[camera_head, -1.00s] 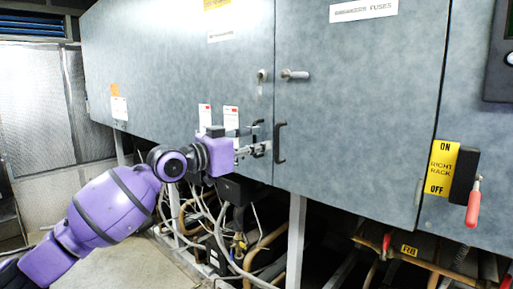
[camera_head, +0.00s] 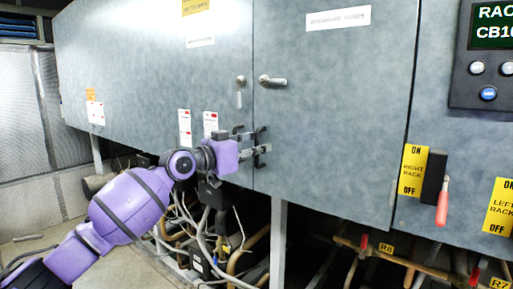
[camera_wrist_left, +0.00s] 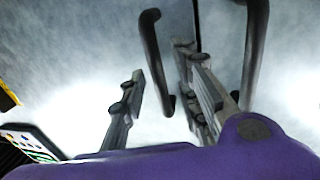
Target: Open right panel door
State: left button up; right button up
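The right panel door (camera_head: 335,120) is a grey-blue metal door, shut flush beside the left door (camera_head: 150,75). A latch lever (camera_head: 273,81) sits near its upper left edge. Its black bar handle (camera_head: 260,140) is partly hidden by my left gripper (camera_head: 262,142). In the left wrist view, which looks upside down, this handle (camera_wrist_left: 152,50) lies between the two spread fingers of the gripper (camera_wrist_left: 165,80), with gaps on both sides. The left door's handle (camera_wrist_left: 255,50) lies outside the fingers. My right gripper is not in view.
A red-handled switch (camera_head: 442,200) with a yellow ON/OFF label (camera_head: 412,172) is right of the door. A control panel (camera_head: 485,70) is at upper right. Pipes and cables (camera_head: 225,240) fill the space below the cabinet.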

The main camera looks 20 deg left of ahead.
pick_arm(q)
grip_shut()
jog(key=shift+s+f, duration=0.1)
jog(key=shift+f, duration=0.05)
dwell(0.4)
